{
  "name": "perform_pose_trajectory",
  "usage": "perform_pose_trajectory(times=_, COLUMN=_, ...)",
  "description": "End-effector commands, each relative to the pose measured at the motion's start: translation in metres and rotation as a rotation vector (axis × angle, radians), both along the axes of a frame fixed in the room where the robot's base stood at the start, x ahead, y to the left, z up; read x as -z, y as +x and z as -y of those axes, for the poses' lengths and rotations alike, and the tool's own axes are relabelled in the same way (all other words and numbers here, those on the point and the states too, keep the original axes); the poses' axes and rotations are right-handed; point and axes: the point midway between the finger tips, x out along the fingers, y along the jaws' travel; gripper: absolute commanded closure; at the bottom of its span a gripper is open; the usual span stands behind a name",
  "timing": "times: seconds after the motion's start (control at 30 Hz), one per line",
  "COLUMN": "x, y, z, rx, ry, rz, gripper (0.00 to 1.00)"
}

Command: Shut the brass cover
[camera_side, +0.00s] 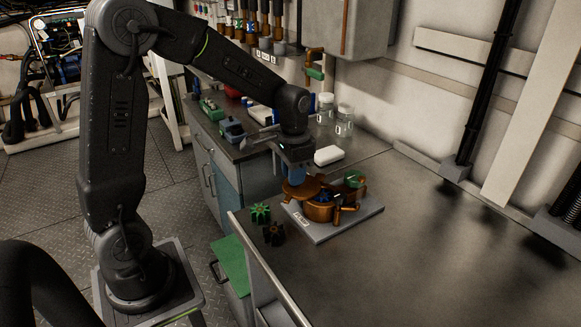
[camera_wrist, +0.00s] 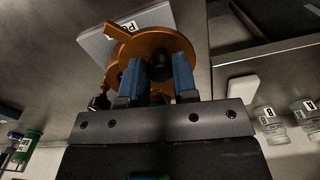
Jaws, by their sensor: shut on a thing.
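The brass cover (camera_side: 298,190) is a flat round disc beside the brass housing (camera_side: 318,212), swung to its left, so the housing's mouth shows. A dark blue wheel (camera_side: 324,196) sits inside the housing. My gripper (camera_side: 297,176) is over the cover, its blue fingers pointing down. In the wrist view the cover (camera_wrist: 148,46) fills the space beyond my gripper (camera_wrist: 157,72). The two blue fingers stand on either side of a dark knob (camera_wrist: 159,67) on the cover and are shut on it. The cover hides most of the housing in the wrist view.
The housing stands on a grey plate (camera_side: 346,226) with a white label. A green wheel (camera_side: 260,213) and a dark wheel (camera_side: 273,234) lie left of the plate. A white box (camera_side: 328,155) and glass jars (camera_side: 344,122) stand behind. The bench to the right is clear.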

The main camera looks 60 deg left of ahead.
Motion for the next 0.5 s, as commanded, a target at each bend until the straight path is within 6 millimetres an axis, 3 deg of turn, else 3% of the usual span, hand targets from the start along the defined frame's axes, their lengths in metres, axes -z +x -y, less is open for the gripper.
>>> perform_pose_trajectory(times=0.5, x=-0.001, y=0.008, z=0.037, rx=-0.486, ry=-0.001, rz=0.002, gripper=1.0)
